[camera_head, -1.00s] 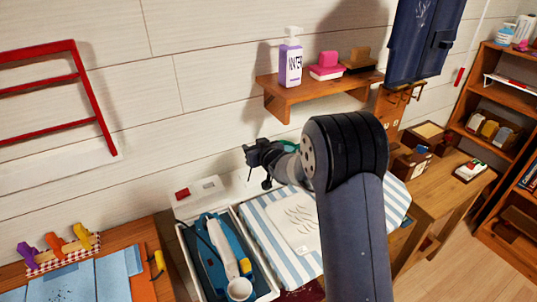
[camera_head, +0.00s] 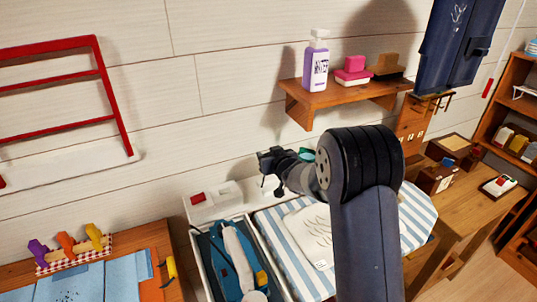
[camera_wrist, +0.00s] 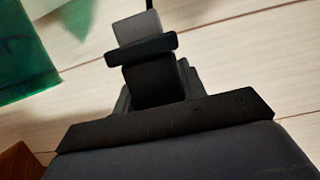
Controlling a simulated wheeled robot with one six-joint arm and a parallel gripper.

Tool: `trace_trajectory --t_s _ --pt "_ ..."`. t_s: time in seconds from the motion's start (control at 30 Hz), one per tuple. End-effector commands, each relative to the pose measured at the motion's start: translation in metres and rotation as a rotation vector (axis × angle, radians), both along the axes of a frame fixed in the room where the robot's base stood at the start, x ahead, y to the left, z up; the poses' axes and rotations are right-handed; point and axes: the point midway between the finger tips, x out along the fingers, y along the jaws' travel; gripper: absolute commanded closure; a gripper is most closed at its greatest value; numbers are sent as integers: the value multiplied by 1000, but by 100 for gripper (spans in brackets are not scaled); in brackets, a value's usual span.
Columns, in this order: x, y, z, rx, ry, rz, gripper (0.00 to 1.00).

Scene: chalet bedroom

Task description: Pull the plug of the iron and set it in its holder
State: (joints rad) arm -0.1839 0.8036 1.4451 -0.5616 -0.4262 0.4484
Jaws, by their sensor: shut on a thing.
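The iron (camera_head: 241,262), blue and white with a yellow part, lies in a white-rimmed tray (camera_head: 200,262) on the bench. My gripper (camera_head: 268,158) is up by the wall, above and right of a white box with a red switch (camera_head: 197,198). In the wrist view, my black gripper (camera_wrist: 142,48) is shut on a grey block, apparently the plug (camera_wrist: 137,27), with a thin dark cord rising from it. The plug is too small to make out in the head view. I cannot tell which thing is the plug's holder.
A wooden shelf (camera_head: 345,97) with a purple bottle (camera_head: 316,62) is above my arm. A green translucent thing (camera_wrist: 25,50) is close in the wrist view.

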Motion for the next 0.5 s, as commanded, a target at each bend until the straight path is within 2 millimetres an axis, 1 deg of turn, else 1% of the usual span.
trace_trajectory --t_s 0.03,0.5 --pt "0 0 -6 0 0 0 96" --pt "0 0 -34 0 0 0 96"
